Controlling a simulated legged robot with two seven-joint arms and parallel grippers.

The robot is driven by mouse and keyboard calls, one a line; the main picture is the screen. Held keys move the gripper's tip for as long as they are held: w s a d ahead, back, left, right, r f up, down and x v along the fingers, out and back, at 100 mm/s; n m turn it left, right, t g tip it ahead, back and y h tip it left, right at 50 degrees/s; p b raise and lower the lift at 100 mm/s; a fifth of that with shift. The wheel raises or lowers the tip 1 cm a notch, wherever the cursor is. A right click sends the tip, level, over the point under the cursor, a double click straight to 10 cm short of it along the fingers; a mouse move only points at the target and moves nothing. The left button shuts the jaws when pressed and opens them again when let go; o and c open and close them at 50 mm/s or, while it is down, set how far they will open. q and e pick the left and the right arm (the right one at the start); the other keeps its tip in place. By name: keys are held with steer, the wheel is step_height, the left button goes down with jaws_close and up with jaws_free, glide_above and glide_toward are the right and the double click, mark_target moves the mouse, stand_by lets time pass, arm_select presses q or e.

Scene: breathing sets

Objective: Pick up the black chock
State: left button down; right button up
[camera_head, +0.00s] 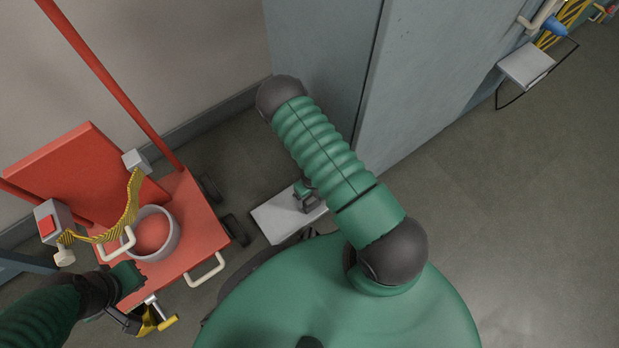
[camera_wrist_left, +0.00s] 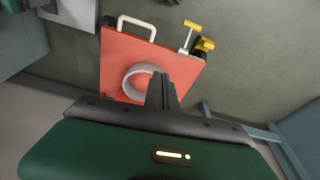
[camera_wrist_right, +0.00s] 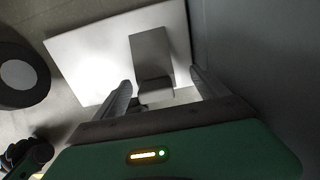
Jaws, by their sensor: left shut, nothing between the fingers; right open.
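A dark grey, wedge-like block, which looks like the black chock (camera_wrist_right: 150,48), lies on a white board (camera_wrist_right: 80,50) in the right wrist view. My right gripper (camera_wrist_right: 160,82) is open. Its fingers stand either side of the block's near end, with no visible grip on it; contact cannot be told. In the head view my right gripper (camera_head: 307,200) is over the white board (camera_head: 270,220), partly behind my own arm, and the block is hard to make out there. My left gripper (camera_wrist_left: 161,90) is shut and empty above the red cart (camera_wrist_left: 118,55).
The red cart (camera_head: 205,225) at the left carries a white ring-like container (camera_head: 172,240), yellow-black webbing (camera_head: 132,200) and grey boxes. A blue-grey cabinet (camera_head: 430,90) stands close beside the board. A round black wheel-like thing (camera_wrist_right: 18,76) is left of the board.

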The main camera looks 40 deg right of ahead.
steer(key=f+b, duration=0.2)
steer(key=a+f+b, duration=0.1)
steer(key=f+b, duration=0.1)
steer(key=shift+f, duration=0.55)
steer(key=shift+r, duration=0.2)
steer(key=c, duration=1.8)
